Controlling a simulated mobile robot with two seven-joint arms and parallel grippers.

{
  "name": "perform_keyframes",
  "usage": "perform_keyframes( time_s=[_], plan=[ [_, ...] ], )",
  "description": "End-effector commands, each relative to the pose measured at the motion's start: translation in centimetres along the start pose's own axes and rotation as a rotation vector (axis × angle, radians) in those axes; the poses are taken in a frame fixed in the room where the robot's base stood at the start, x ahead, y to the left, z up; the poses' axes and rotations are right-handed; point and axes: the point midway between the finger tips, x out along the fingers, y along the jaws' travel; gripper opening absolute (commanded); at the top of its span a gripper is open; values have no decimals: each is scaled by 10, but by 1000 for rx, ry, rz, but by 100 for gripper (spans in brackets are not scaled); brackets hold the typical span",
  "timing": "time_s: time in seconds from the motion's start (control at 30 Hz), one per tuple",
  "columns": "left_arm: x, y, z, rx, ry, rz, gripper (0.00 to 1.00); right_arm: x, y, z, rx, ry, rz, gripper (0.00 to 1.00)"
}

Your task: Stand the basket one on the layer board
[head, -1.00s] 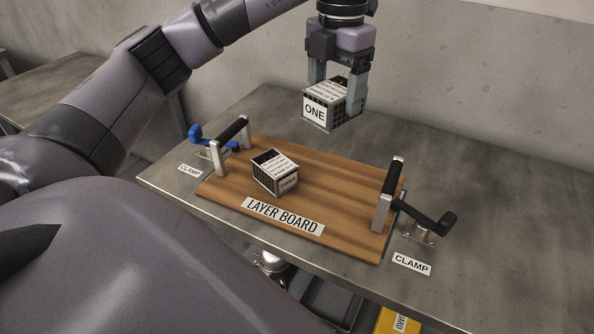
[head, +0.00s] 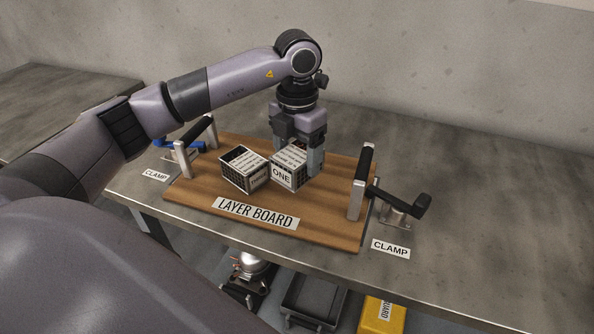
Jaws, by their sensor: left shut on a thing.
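The basket one (head: 284,174) is a small dark wire basket with a white "ONE" label and pale printed items inside. My left gripper (head: 298,160) is shut on it from above and behind. The basket is upright, at or just above the wooden layer board (head: 318,218); I cannot tell whether its base touches. Another similar basket (head: 244,170) stands on the board directly left of it, very close; I cannot tell if they touch. My right gripper is not in view.
The board has an upright handle at its left end (head: 196,146) and right end (head: 360,182). A black clamp (head: 402,207) sits at right and a blue clamp at left (head: 170,146). Under the table are a grey tray (head: 312,302) and a yellow bin (head: 382,316).

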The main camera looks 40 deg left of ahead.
Motion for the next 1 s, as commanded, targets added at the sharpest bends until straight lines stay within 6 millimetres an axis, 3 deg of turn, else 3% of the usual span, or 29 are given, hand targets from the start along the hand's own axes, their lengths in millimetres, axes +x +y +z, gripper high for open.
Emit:
perform_keyframes(
  time_s=[0.4,0.77,0.8,0.87,1.0],
  plan=[
    [43,0,0,-2,-2,0,24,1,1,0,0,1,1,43],
    [48,0,1,-1,-3,0,24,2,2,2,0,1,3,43],
    [48,0,0,-1,-1,0,83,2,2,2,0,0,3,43],
    [48,0,0,-1,-1,0,99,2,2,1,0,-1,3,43],
    [48,0,0,-1,-1,0,99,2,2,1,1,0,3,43]
  ],
)
